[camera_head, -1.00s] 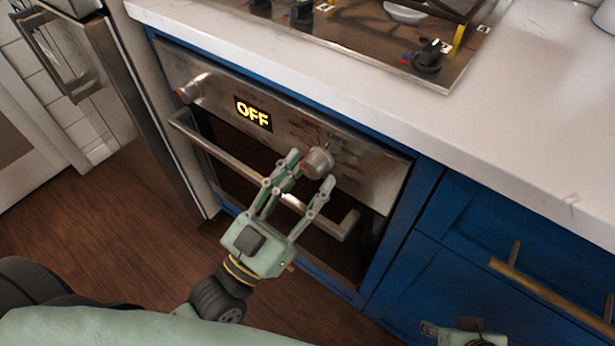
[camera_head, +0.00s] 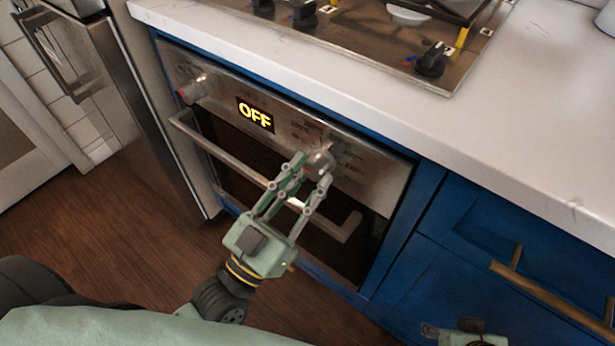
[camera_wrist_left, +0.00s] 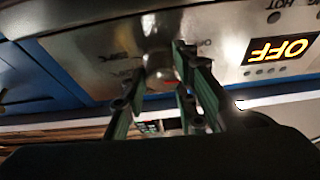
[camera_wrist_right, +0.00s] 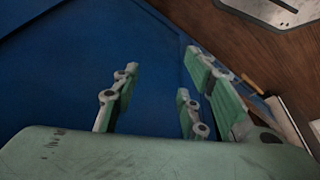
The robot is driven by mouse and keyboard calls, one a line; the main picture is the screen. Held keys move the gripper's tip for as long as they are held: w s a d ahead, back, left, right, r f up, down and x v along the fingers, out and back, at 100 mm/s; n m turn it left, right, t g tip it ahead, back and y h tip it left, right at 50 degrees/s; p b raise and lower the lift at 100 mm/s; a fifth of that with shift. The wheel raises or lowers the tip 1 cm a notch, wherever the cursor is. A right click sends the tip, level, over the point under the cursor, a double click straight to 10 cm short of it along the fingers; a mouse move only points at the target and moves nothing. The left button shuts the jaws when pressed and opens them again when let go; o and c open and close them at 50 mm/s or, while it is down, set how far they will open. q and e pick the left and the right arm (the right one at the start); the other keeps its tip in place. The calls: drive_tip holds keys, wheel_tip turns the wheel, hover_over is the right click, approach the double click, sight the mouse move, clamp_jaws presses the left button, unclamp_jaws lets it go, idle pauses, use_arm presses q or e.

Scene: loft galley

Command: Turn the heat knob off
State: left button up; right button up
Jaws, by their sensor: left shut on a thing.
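The right-hand oven knob (camera_head: 320,157), a round metal knob, sits on the steel oven panel. My left gripper (camera_head: 312,168) is shut on this knob, with fingers on either side of it. The fingers hide part of the knob. The left wrist view also shows the knob (camera_wrist_left: 158,62), between the fingers. Another metal knob with a red mark (camera_head: 194,88) is at the left end of the panel. The lit display (camera_head: 255,114) between the knobs reads OFF. My right gripper (camera_wrist_right: 158,78) is open and empty, in front of a blue cabinet front.
The oven's bar handle (camera_head: 240,158) runs just below the panel, under my left fingers. A white countertop (camera_head: 380,120) overhangs above, with a cooktop (camera_head: 375,45) and its black knobs. Blue drawers with a brass handle (camera_head: 550,290) are at the right. A steel appliance stands left.

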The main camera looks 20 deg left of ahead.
use_arm(q)
drive_tip(key=shift+d+r+n+y+p, duration=0.2)
drive_tip(key=shift+n+y+p, duration=0.2)
drive_tip(key=shift+n+p, duration=0.45)
drive_tip(key=n+y+p, duration=0.1)
drive_tip(key=n+p, duration=0.1)
drive_tip(key=n, duration=0.1)
drive_tip(key=shift+r+t+y, duration=0.15)
drive_tip(key=shift+t+y, duration=0.25)
drive_tip(key=n+y+p, duration=0.1)
drive_tip(key=n+p, duration=0.1)
drive_tip(key=n, duration=0.1)
drive_tip(key=shift+d+r+n+y+p, duration=0.1)
drive_tip(key=shift+n+y+p, duration=0.2)
drive_tip(key=shift+n, duration=0.05)
use_arm(e)
wheel_tip(320, 180, down, 18)
drive_tip(key=s+g, duration=0.1)
drive_tip(key=shift+r, duration=0.1)
use_arm(q)
drive_tip(key=o, duration=0.8)
drive_tip(key=shift+o, duration=1)
drive_tip(key=shift+s+d, duration=0.1)
